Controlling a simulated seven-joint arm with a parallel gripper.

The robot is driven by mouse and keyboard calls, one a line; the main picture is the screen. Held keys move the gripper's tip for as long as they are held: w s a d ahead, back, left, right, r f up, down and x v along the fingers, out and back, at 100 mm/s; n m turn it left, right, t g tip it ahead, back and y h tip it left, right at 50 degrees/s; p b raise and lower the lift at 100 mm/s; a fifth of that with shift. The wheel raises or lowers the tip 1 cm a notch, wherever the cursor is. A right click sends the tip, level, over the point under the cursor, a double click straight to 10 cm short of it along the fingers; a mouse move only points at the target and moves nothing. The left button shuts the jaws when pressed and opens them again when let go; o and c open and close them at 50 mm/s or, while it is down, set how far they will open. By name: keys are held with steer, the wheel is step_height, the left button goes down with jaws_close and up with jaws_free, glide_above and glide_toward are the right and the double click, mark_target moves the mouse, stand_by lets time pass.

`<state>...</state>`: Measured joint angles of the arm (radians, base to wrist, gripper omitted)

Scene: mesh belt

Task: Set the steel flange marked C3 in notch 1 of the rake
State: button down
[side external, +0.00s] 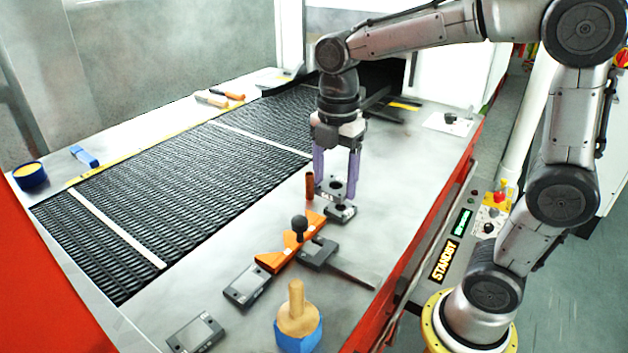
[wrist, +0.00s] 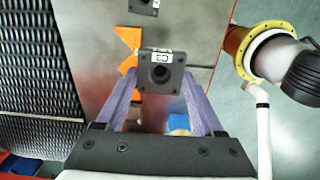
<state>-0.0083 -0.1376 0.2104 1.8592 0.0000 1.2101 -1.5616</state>
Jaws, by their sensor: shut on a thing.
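My gripper (side external: 336,185), with purple fingers, is shut on a dark square steel flange (side external: 328,190) with a round central hole. In the wrist view this flange (wrist: 160,73) sits between the fingertips; its small white label seems to read C3. It is held level, above the table. A second dark flange (side external: 342,213) lies just below it in the side view; one with a white label shows at the top of the wrist view (wrist: 143,5). The orange rake (side external: 284,246) lies on the table, nearer the side camera than my gripper. It is partly hidden behind the held flange in the wrist view (wrist: 127,47). Its notch numbers are unreadable.
A black-knobbed dark tool (side external: 318,252) with a thin rod lies against the rake. A brown cylinder (side external: 309,186) stands beside my gripper. More dark flanges (side external: 246,286) (side external: 196,332) and a wooden knob with blue base (side external: 298,325) are nearer. The mesh belt (side external: 180,190) runs at left.

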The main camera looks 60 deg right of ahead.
steer(key=shift+s+r, duration=0.2)
steer(key=shift+s, duration=0.05)
steer(key=shift+m, duration=0.3)
steer(key=shift+w+f+m, duration=0.1)
steer(key=shift+w+m, duration=0.35)
steer(key=shift+m, duration=0.05)
steer(key=w+f+m, duration=0.3)
steer(key=w+m, duration=0.2)
steer(key=m, duration=0.1)
steer(key=w+f+m, duration=0.3)
steer(key=w+m, duration=0.2)
steer(key=m, duration=0.2)
steer(key=w+f+m, duration=0.3)
steer(key=w+m, duration=0.2)
steer(key=m, duration=0.1)
steer(key=shift+w+d+m, duration=0.1)
steer(key=shift+m, duration=0.2)
steer(key=shift+s+r, duration=0.1)
steer(key=shift+s, duration=0.2)
steer(key=s+a+r+n, duration=0.3)
steer(key=a+r, duration=0.1)
steer(key=a, duration=0.5)
steer(key=shift+s+f, duration=0.2)
steer(key=shift+f, duration=3.15)
